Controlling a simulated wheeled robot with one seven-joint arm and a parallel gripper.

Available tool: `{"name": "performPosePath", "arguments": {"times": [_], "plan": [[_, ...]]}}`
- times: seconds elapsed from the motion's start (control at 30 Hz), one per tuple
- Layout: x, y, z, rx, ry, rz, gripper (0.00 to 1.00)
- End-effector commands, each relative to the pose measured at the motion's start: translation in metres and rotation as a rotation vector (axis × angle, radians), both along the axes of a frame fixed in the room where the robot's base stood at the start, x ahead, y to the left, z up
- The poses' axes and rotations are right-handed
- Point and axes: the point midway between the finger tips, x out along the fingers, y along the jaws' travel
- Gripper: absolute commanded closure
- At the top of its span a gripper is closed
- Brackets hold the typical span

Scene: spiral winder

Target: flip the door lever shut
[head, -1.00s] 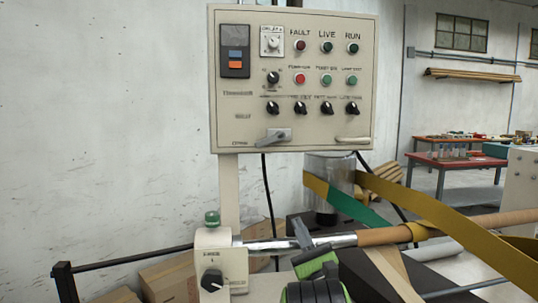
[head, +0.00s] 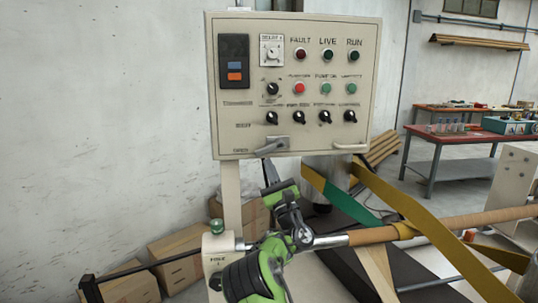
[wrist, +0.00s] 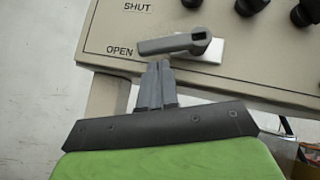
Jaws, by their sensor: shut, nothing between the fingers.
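The door lever (head: 270,147) is a grey handle at the lower left of the control panel's front, on a light plate. In the wrist view the lever (wrist: 170,44) points left from its pivot toward the printed word OPEN, dipping slightly at its tip. The word SHUT stands above OPEN. My gripper (wrist: 156,70) is shut and empty, its fingertips just below the lever; I cannot tell if they touch it. In the head view my gripper (head: 268,166) reaches up under the lever from below.
The beige panel (head: 300,60) carries several knobs and lamps, with a fixed handle (head: 350,147) at lower right. A steel and brown shaft (head: 375,235) and yellow strap (head: 420,221) lie right of my arm. Cardboard boxes (head: 175,258) stand below.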

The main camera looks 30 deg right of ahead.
Motion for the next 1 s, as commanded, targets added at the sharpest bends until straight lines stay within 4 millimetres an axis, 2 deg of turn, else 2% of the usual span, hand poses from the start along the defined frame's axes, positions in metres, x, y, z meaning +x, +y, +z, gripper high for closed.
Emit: {"name": "performPosePath", "arguments": {"times": [0.13,1.0], "plan": [[0.0014,0.0031,0.0092,0.000,0.001,-0.001,1.00],[0.0030,0.0075,0.0112,0.077,-0.038,0.000,1.00]]}}
